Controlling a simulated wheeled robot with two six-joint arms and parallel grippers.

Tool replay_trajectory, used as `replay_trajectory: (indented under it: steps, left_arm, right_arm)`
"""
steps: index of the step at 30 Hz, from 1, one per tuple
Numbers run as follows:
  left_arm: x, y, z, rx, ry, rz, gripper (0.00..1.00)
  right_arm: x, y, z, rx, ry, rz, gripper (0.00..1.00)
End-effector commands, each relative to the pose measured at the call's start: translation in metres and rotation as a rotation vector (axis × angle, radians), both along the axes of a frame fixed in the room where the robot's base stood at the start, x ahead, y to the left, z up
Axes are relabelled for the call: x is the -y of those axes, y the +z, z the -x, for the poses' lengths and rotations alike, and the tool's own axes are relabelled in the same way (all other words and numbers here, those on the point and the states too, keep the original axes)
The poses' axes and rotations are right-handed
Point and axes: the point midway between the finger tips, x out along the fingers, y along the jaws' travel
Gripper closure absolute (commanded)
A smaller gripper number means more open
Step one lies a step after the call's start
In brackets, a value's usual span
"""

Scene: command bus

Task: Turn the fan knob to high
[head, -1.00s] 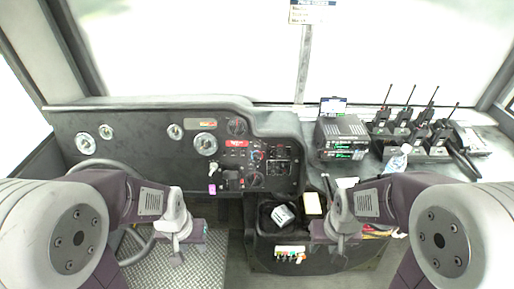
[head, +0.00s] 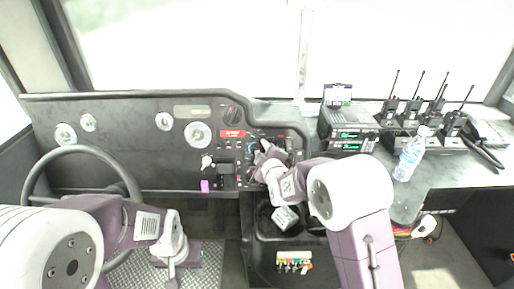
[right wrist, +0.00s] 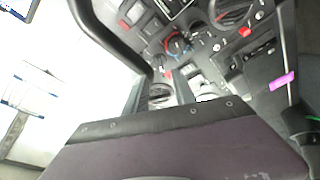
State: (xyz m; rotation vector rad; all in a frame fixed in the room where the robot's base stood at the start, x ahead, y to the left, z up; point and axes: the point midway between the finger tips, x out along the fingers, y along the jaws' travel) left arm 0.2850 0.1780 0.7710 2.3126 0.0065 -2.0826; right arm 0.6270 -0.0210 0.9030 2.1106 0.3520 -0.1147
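The black dash panel (head: 120,160) carries several knobs and switches. A round knob (head: 232,115) sits near its top, above a red label. A smaller knob with a blue and red ring (head: 252,146) sits lower right; it also shows in the right wrist view (right wrist: 178,46). I cannot read which is the fan knob. My right gripper (head: 265,150) is at the panel's right part, beside the ringed knob and hiding controls behind it; contact cannot be told. Its fingertips are unclear in both views. My left gripper (head: 171,278) hangs low at the left, away from the panel.
A steering wheel (head: 85,150) stands at the left. A water bottle (head: 410,153), a radio unit (head: 345,125) and several handheld radios (head: 412,108) are on the right counter (head: 435,177). A purple tag (head: 205,186) hangs at the panel's lower edge.

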Motion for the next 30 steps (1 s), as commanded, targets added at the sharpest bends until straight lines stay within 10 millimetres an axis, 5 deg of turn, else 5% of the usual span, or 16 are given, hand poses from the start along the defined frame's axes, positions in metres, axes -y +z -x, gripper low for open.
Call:
replay_trajectory:
  steps: [15,26,30]
  left_arm:
    - [0.000,-0.003,0.000,0.000,0.000,0.000,0.64]
    - [0.000,-0.003,0.000,0.000,0.000,0.000,0.64]
    - [0.000,-0.003,0.000,0.000,0.000,0.000,0.64]
  right_arm:
    - [-0.015,-0.018,-0.078,-0.002,-0.001,0.000,0.68]
    - [-0.017,-0.019,-0.086,-0.002,-0.001,0.000,0.68]
    - [-0.017,-0.019,-0.086,-0.002,-0.001,0.000,1.00]
